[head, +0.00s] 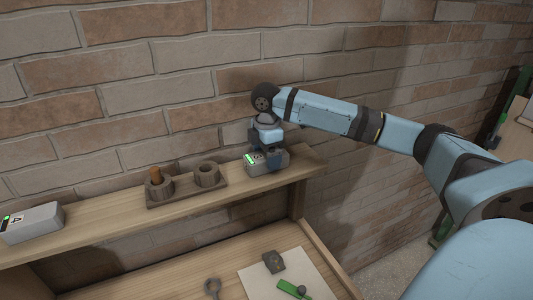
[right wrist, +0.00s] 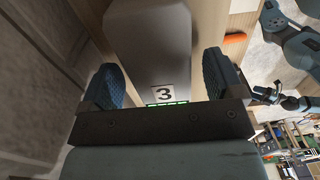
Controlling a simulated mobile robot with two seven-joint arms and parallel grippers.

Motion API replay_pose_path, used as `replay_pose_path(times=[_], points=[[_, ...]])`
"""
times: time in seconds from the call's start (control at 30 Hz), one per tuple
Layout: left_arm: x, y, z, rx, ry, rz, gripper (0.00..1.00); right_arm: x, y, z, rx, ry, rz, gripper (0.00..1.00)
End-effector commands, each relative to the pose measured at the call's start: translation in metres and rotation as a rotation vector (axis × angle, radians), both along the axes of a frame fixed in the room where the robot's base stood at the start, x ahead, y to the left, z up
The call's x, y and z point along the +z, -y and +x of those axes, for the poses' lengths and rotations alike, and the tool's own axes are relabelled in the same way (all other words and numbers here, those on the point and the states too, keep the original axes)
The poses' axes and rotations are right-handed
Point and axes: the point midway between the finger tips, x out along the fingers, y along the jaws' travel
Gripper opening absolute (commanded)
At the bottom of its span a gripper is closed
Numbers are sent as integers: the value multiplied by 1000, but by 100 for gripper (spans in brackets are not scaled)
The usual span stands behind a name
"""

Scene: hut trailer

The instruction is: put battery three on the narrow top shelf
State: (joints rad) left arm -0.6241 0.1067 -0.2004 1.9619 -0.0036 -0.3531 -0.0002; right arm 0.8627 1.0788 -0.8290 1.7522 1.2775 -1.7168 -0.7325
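Battery three, a grey block with a "3" label and green lights, rests on the narrow top shelf (head: 110,234) near its right end. It shows in the right wrist view as the battery (right wrist: 150,45). My right gripper (head: 267,160) is over it, with one finger on each side. In the right wrist view my right gripper (right wrist: 164,80) is open, with a clear gap between the right finger and the battery. My left arm, with what looks like its left gripper (right wrist: 264,95), is small at the right of that view; its fingers are unclear.
Another battery (head: 32,224), marked 4, lies at the shelf's left end. A wooden holder (head: 186,190) with two cups, one holding a brown peg, stands between. The brick wall (head: 150,95) is right behind. Below lies a bench with a white sheet (head: 262,284) and small items.

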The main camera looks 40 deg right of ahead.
Motion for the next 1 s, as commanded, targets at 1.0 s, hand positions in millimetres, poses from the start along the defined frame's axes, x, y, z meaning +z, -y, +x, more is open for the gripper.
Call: replay_pose_path(times=[1.0], points=[[-14,1,0,-35,17,20,59,122,0,0,0,0,-1,87]])
